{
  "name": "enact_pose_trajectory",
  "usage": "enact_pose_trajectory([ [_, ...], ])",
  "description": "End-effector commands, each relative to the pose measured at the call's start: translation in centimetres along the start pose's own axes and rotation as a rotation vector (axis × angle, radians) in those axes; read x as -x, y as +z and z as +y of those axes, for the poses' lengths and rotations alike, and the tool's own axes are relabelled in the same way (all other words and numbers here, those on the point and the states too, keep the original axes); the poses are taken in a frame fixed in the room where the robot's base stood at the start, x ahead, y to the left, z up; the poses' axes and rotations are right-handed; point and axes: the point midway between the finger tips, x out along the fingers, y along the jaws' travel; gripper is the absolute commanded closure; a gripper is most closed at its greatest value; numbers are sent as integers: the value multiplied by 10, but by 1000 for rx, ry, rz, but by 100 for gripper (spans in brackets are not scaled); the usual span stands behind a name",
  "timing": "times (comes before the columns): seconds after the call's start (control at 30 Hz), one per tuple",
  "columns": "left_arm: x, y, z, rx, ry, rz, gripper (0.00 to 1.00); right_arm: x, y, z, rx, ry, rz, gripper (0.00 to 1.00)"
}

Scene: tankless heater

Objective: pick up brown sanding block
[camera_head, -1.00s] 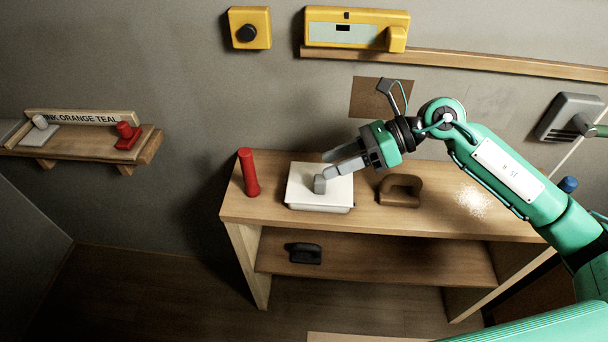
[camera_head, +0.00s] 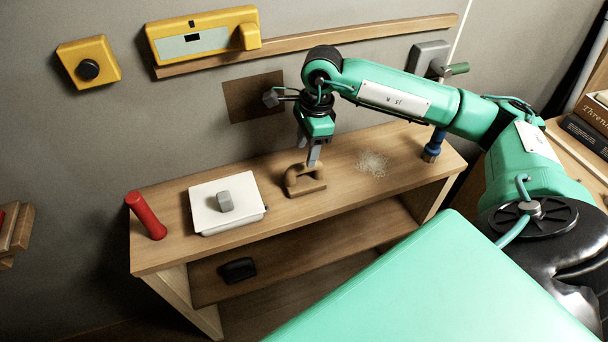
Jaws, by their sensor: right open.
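The brown sanding block (camera_head: 305,188), with an arched handle, sits on the top of the wooden shelf unit (camera_head: 178,248), right of a white box. My right gripper (camera_head: 312,158) points down at the block, its grey fingers at the upper right of the handle. The right gripper is open. The fingers overlap the handle in this view, and I cannot tell if they touch it or straddle it. My left gripper is out of view.
The white box (camera_head: 240,219) has a grey knob-like piece (camera_head: 225,201) on top. A blue-topped object (camera_head: 433,146) stands at the right. A dark handled block (camera_head: 237,270) lies on the lower shelf. Pale dust (camera_head: 372,163) marks the top.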

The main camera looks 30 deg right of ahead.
Motion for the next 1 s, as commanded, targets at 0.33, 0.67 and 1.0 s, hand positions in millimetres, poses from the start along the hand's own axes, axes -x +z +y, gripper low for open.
enact_pose_trajectory([
  [0.33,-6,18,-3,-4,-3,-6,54,-29,-1,2,1,3,-1,49],
  [0.67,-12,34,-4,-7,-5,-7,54,-62,-2,1,1,0,-1,49],
  [1.0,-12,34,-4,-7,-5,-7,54,-63,-2,1,1,0,-2,79],
])
